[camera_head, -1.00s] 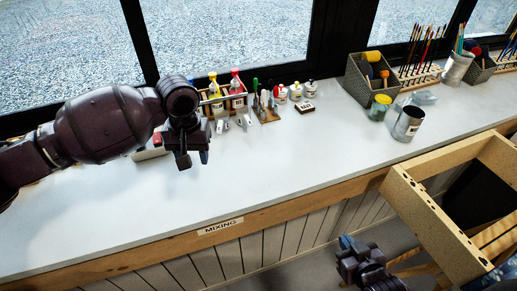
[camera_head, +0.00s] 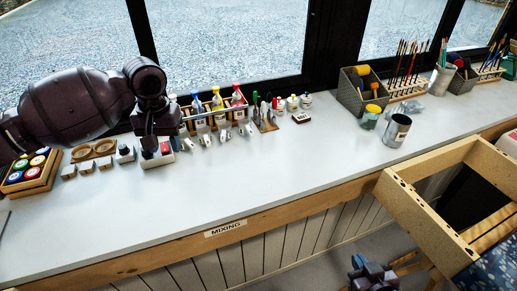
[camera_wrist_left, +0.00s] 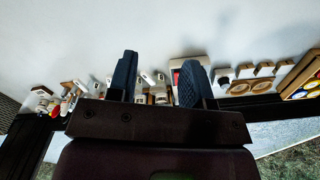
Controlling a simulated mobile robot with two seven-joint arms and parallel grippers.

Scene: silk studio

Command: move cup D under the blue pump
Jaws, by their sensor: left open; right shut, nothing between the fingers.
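A rack holds pump bottles: a blue pump (camera_head: 196,106), a yellow pump (camera_head: 217,100) and a red pump (camera_head: 237,96). Small whitish items that look like labelled cups (camera_head: 205,138) stand in a row before the rack; their letters are too small to read, so I cannot tell which is cup D. My left gripper (camera_head: 150,147) is open and empty over the bench, left of the bottles, by a white block with a red top (camera_head: 157,154). Its spread fingers show in the left wrist view (camera_wrist_left: 160,82). My right gripper (camera_head: 368,266) is shut and empty, low before the bench.
A tray of coloured-lid jars (camera_head: 32,170) and several small pale blocks (camera_head: 86,167) stand at the left. A grey bin (camera_head: 361,95), a metal can (camera_head: 397,130) and a wooden frame (camera_head: 425,205) are at the right. The bench front is clear.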

